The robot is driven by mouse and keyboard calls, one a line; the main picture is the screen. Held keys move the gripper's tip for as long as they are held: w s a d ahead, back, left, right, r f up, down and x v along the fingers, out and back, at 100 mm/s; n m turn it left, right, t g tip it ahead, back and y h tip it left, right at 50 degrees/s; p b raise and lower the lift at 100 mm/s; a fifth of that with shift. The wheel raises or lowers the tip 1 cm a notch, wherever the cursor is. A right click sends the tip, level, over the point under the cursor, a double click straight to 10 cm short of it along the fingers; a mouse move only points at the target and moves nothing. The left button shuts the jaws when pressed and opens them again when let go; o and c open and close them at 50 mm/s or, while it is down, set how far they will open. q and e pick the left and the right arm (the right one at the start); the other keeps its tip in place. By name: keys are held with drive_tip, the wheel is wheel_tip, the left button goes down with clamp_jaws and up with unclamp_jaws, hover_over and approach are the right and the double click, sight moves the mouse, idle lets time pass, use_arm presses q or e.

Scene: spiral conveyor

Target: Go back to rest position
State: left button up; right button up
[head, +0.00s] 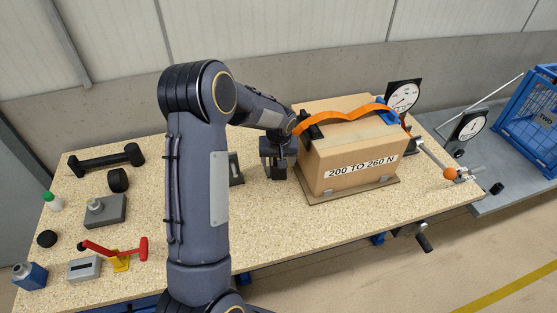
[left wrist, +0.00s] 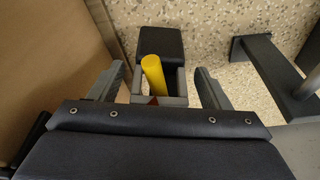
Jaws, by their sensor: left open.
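My left arm rises through the middle of the head view and reaches right. Its gripper (head: 277,152) is just left of a cardboard box (head: 350,150), low over the bench. In the left wrist view the two fingers (left wrist: 164,88) are spread apart. Between and beyond them is a small grey holder (left wrist: 172,101) with a yellow rod-like piece (left wrist: 153,75) in it and a black block (left wrist: 160,44) at its far side. I see no grip on any of these. My right gripper is not in view.
The box, labelled 200 TO 260 N, has an orange strap (head: 350,115) over it. The speckled bench (head: 270,225) holds a red-handled tool (head: 115,250), a grey block (head: 105,211) and a black bar (head: 107,160) at left. Dial gauges (head: 403,97) and a blue crate (head: 530,120) are at right.

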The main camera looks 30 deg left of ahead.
use_arm(q)
drive_tip(key=b+v, duration=0.1)
drive_tip(key=v, duration=0.6)
drive_tip(key=shift+s+d+r, duration=0.15)
drive_tip(key=shift+s+r, duration=0.15)
drive_tip(key=shift+r, duration=0.35)
drive_tip(key=s+d+r+m+t+h, duration=0.15)
drive_tip(key=s+d+r, duration=0.25)
drive_tip(key=s, duration=0.4)
drive_tip(key=s+d+r+m+t+h, duration=0.1)
drive_tip(key=s+d+r+h, duration=0.15)
drive_tip(key=s+r, duration=0.4)
drive_tip(key=s+d+f+m, duration=0.1)
drive_tip(key=s+d, duration=0.3)
drive_tip(key=s, duration=0.2)
drive_tip(key=s+d+f+m+h, duration=0.1)
drive_tip(key=s+d+f, duration=0.1)
drive_tip(key=s+d, duration=0.2)
drive_tip(key=s+t, duration=0.1)
drive_tip(key=s, duration=0.2)
drive_tip(key=shift+s+d+m, duration=0.2)
drive_tip(key=shift+m, duration=0.15)
